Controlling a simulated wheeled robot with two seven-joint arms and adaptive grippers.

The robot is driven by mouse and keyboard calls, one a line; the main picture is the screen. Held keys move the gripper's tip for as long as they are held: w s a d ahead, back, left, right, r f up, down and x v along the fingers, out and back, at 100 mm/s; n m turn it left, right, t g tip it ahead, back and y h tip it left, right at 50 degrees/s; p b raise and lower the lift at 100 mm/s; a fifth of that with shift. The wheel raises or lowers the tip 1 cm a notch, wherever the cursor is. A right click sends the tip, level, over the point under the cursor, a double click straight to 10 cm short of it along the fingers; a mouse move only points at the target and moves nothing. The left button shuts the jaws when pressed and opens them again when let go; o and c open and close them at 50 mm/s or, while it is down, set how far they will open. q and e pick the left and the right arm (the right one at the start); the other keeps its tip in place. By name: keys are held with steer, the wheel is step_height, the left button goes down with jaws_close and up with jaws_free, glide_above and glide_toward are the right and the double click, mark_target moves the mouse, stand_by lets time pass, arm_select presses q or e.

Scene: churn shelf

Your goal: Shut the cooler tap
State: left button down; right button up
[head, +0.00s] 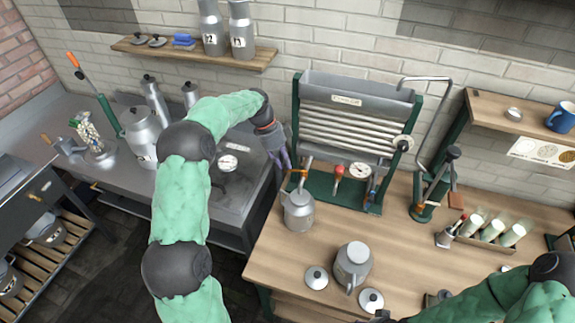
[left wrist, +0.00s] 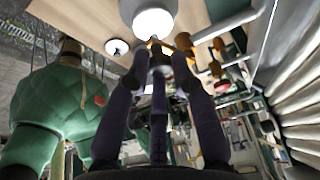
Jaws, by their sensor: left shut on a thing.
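The cooler (head: 345,115) is a metal trough over horizontal tubes in a green frame on the wooden bench. Its tap (head: 298,173) has an orange-brown handle at the lower left of the frame, above a metal can (head: 298,212). My left gripper (head: 287,164) reaches the tap from the left. In the left wrist view its dark fingers (left wrist: 160,62) close together at the brass-coloured tap handle (left wrist: 184,41). The fingers partly hide the handle, so its exact angle is unclear. My right arm enters at the lower right, and its fingers are out of view.
A jug (head: 353,264) and loose lids (head: 316,278) stand on the bench front. A red-handled part (head: 338,172) and a dial (head: 360,171) sit under the tubes. A green stand (head: 432,190) and a rack of glasses (head: 490,232) are to the right.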

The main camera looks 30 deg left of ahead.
arm_select(q)
steer(key=shift+w+a+r+m+g+p, duration=0.15)
steer(key=shift+w+m+g+p, duration=0.25)
steer(key=shift+w+m, duration=0.45)
steer(key=shift+w+a+m+g+p, duration=0.15)
steer(key=shift+w+m+g+p, duration=0.2)
steer(key=shift+m, duration=0.8)
steer(key=c, duration=1.1)
jaws_free()
steer(key=shift+o, duration=0.2)
steer(key=v, duration=1.1)
steer(key=shift+r, duration=0.4)
steer(key=shift+w, duration=0.1)
